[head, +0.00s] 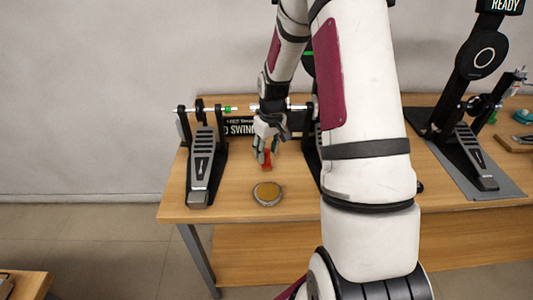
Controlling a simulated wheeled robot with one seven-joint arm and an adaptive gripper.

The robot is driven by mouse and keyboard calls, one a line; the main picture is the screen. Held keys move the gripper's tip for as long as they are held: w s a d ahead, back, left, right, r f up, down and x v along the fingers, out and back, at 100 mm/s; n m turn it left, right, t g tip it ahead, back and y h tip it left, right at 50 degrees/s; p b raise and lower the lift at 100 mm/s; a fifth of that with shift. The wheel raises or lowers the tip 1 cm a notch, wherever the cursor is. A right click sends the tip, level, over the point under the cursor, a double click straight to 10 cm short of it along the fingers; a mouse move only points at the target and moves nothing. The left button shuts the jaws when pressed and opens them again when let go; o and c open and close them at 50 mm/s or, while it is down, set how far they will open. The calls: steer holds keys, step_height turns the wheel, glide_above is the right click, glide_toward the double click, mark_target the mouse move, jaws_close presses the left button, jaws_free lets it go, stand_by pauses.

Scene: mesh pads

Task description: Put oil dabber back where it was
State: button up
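My gripper (266,147) hangs pointing down over the wooden table, left of my large white arm link. A small red-orange piece (266,159) shows at its fingertips, with a bit of teal (275,146) just to its right. The red-orange piece may be the oil dabber, but it is too small to be sure. I cannot tell whether the fingers are closed on it or only beside it, or whether it touches the table. A round tin (267,193) with a yellowish-brown top lies on the table in front of the gripper.
A pedal (202,165) stands at the left of the table (235,207). Another pedal is mostly hidden behind my arm. A third pedal (475,155) stands on a grey mat at the right. A dark sign (240,128) is behind the gripper. The front left table is clear.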

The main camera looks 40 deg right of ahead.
mark_target(269, 166)
step_height(269, 166, up, 11)
steer(key=s, duration=0.1)
steer(key=s+a+r+t, duration=0.1)
steer(key=s+a+r, duration=0.7)
steer(key=a+r, duration=0.4)
steer(key=s+a+r+t, duration=0.1)
steer(key=s+a+r, duration=0.1)
steer(key=s+a, duration=0.2)
steer(key=s+a+r+t, duration=0.1)
steer(key=s+a+r, duration=0.2)
steer(key=s, duration=0.8)
steer(key=shift+a+t+b, duration=0.3)
steer(key=shift+a+t, duration=0.1)
steer(key=shift+d+r, duration=0.1)
